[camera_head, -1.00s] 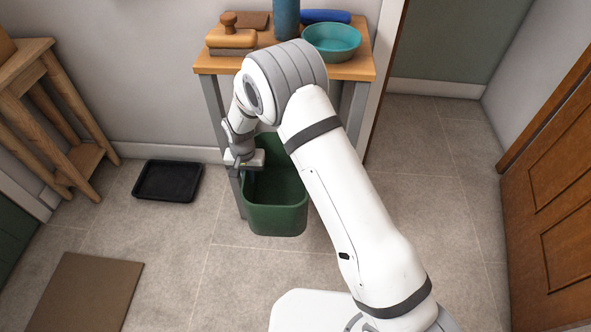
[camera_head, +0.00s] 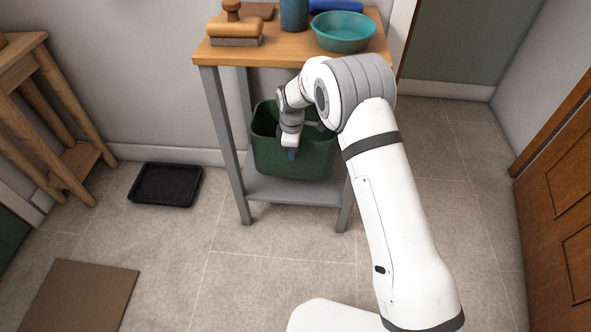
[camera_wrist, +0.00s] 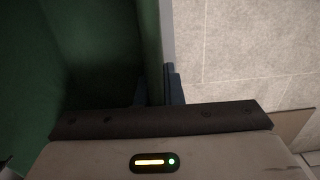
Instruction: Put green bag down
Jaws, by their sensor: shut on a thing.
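The green bag (camera_head: 305,160) looks like a stiff, open-topped bin. It is upright under the bench top, between the legs of the grey-framed bench, over the lower shelf (camera_head: 290,192). I cannot tell whether its base touches the shelf. My gripper (camera_head: 291,154) is at the bag's near side, pointing down. In the wrist view, my gripper (camera_wrist: 158,88) is shut on the bag's wall (camera_wrist: 151,40), with the dark green inside to the left. My arm hides the bag's right rim.
The bench top (camera_head: 280,50) carries a brush (camera_head: 235,32), a blue cylinder (camera_head: 294,14) and a teal bowl (camera_head: 343,32). A black tray (camera_head: 165,185) and brown mat (camera_head: 80,295) lie on the floor at left. The floor before the bench is clear.

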